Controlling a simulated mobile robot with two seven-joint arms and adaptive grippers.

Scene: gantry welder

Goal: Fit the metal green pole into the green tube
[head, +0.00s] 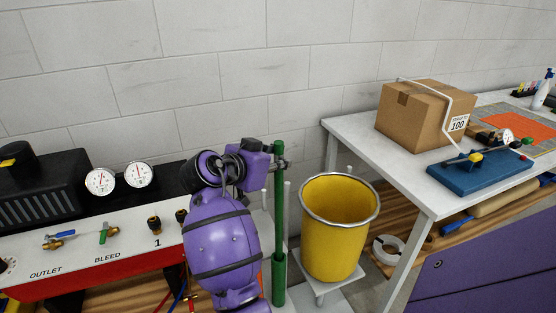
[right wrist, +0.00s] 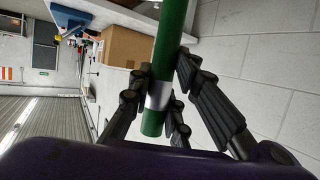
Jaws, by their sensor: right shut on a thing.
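The metal green pole (head: 279,205) stands upright in the head view, just right of my purple right arm. My right gripper (head: 279,164) is shut on it near its top end. In the right wrist view the pole (right wrist: 171,45) runs between the dark fingers (right wrist: 160,95), with a silver band at the grip and a short green end beyond it. The wider green tube (head: 279,282) stands upright directly below the pole in the head view. The pole's lower end meets the tube's top there; how deep it sits inside is hidden. My left gripper is not in view.
A yellow bin (head: 335,235) stands close right of the tube. A red and white gauge panel (head: 120,245) is at left. A white table (head: 350,128) with a cardboard box (head: 410,115) and blue device (head: 480,172) is at right. The wall is behind.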

